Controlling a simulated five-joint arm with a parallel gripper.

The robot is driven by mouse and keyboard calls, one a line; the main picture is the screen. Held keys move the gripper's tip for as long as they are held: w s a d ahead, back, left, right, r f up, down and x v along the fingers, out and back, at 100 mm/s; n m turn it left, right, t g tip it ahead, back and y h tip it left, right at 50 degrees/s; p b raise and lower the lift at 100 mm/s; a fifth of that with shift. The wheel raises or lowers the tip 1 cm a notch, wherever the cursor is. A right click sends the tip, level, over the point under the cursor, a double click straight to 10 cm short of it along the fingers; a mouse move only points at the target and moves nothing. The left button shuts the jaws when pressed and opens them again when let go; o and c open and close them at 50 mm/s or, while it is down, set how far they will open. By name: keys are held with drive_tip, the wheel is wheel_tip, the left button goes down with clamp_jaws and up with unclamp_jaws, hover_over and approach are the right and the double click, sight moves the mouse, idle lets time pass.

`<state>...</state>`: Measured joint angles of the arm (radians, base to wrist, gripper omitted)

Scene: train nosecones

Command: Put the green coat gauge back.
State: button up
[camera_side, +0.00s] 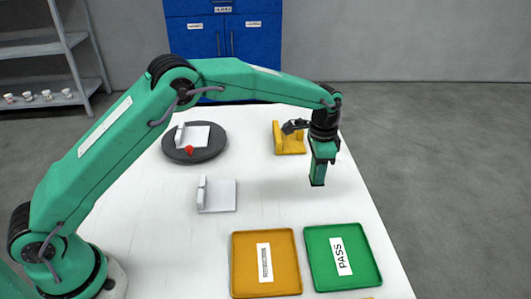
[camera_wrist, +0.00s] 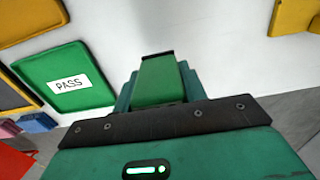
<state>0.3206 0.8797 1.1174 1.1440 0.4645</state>
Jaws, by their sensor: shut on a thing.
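My gripper (camera_side: 320,158) is shut on the green coat gauge (camera_wrist: 160,80), which sits between the teal fingers in the wrist view. In the side view the gauge (camera_side: 318,173) hangs below the wrist, roughly upright, above the right part of the white table and apart from its top. Its lower end is dark. A yellow stand (camera_side: 290,143) is on the table, left of and behind the gripper. A yellow thing also shows at the top right of the wrist view (camera_wrist: 291,16); I cannot tell whether it is that stand.
A green PASS tray (camera_side: 342,257) and an orange labelled tray (camera_side: 240,265) lie at the front. A white fixture (camera_side: 217,197) stands mid-table. Another white fixture (camera_side: 197,137) and a red piece (camera_side: 189,150) are on a dark disc (camera_side: 208,154). The table's right edge is near.

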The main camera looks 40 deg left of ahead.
drive_tip(key=shift+w+a+f, duration=0.3)
drive_tip(key=shift+w+a, duration=0.05)
drive_tip(key=shift+w, duration=0.05)
drive_tip(key=shift+f, duration=2)
drive_tip(key=shift+f, duration=0.15)
drive_tip(key=o, duration=1.1)
drive_tip(key=shift+c, duration=0.2)
wheel_tip(320, 180, up, 12)
drive_tip(key=shift+r, duration=0.2)
drive_tip(key=shift+s+r, duration=0.1)
